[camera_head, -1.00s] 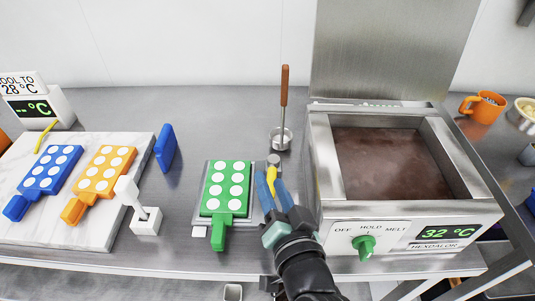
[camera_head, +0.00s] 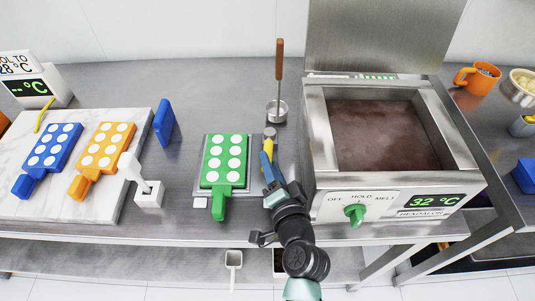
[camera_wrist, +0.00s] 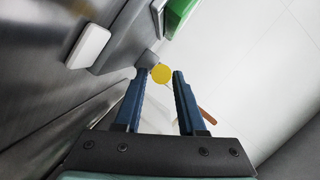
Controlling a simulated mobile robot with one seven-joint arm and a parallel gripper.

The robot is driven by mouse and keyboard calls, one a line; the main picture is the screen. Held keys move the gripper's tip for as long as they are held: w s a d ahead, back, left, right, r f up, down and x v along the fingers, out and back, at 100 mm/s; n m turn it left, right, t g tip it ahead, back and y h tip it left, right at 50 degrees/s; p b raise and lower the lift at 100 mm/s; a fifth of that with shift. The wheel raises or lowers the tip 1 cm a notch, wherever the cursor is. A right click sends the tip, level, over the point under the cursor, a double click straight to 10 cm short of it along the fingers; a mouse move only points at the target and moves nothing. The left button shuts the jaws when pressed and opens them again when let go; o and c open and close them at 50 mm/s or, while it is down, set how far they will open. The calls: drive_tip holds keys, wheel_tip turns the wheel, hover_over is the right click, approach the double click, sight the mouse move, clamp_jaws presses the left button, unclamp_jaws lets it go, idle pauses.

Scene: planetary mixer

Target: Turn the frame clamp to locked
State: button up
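The frame clamp (camera_head: 268,145) stands at the right edge of the metal frame (camera_head: 252,162) around the green mold (camera_head: 222,160). It has a grey round knob and a yellow lever, partly hidden by my fingers in the head view. In the wrist view the yellow lever end (camera_wrist: 161,73) shows as a round disc between the two blue fingertips. My gripper (camera_head: 268,166) is at the lever, fingers apart on either side of it. The wrist view shows narrow gaps beside the disc; contact cannot be told.
The melting tank (camera_head: 312,155) stands close to the right of my gripper. A ladle (camera_head: 279,80) rests in a small cup behind the clamp. A white switch (camera_head: 149,193) and a marble slab (camera_head: 100,205) with blue and orange molds are to the left.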

sight(268, 152)
drive_tip(key=shift+x, duration=1.6)
clamp_jaws()
